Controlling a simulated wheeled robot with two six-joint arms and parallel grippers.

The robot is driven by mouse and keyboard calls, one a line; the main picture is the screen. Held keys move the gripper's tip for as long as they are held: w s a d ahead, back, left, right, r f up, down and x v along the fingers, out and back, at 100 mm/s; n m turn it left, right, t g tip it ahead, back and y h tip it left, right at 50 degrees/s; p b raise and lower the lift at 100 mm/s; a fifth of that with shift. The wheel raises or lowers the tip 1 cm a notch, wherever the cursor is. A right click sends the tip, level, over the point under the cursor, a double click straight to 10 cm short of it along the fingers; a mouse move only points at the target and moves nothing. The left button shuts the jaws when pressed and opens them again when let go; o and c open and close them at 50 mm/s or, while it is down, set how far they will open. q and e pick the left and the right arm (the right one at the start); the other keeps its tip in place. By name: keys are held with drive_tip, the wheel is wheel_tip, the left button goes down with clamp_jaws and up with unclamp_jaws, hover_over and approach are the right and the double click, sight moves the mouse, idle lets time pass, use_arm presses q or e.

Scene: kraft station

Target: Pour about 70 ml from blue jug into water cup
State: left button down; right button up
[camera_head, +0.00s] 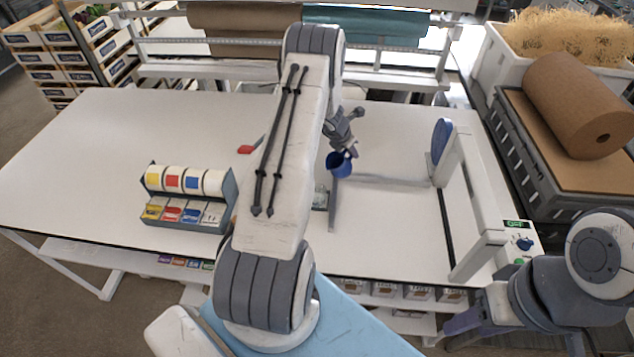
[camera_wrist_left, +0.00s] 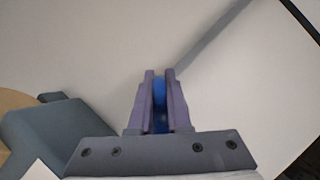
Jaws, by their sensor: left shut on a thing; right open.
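The blue jug (camera_head: 339,165) is small and dark blue, and is held over the white table right of my left arm. My left gripper (camera_head: 346,150) is shut on it; in the left wrist view a blue strip of the jug (camera_wrist_left: 160,92) shows between the purple fingers (camera_wrist_left: 160,100). The jug looks roughly upright, but its contents cannot be seen. A small pale, clear-looking object (camera_head: 320,198) sits partly behind my left arm; I cannot tell whether it is the water cup. My right gripper (camera_head: 462,328) is open, low at the right beyond the table's front edge.
A rack of coloured rolls and small bins (camera_head: 185,196) stands left of my arm. A red item (camera_head: 245,149) lies behind it. A white frame with a blue disc (camera_head: 441,141) and a switch box (camera_head: 517,242) stands at the right. The table's left side (camera_head: 90,150) is clear.

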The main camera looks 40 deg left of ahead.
use_arm(q)
drive_tip(key=shift+w, duration=0.15)
drive_tip(key=shift+w+d+f+g, duration=0.1)
drive_tip(key=shift+w+f+g, duration=0.1)
drive_tip(key=shift+g, duration=0.1)
use_arm(e)
drive_tip(key=shift+r, duration=0.35)
use_arm(q)
drive_tip(key=shift+w+b, duration=0.15)
drive_tip(key=shift+b, duration=0.15)
drive_tip(key=shift+w+f+g+b, duration=0.25)
drive_tip(key=shift+w+g+b, duration=0.15)
drive_tip(key=shift+g, duration=0.2)
use_arm(e)
drive_tip(key=shift+f, duration=0.55)
use_arm(q)
drive_tip(key=w+f+g+b, duration=0.1)
drive_tip(key=b, duration=0.1)
drive_tip(key=w+f+g+b, duration=0.1)
drive_tip(key=g+b, duration=0.1)
drive_tip(key=shift+d+f+y+b, duration=0.15)
drive_tip(key=shift+f+y+b, duration=0.15)
drive_tip(key=shift+f+y, duration=0.1)
drive_tip(key=shift+w+r+g+b, duration=0.1)
drive_tip(key=shift+g+b, duration=0.4)
drive_tip(key=shift+b, duration=0.35)
use_arm(e)
wheel_tip(320, 180, down, 6)
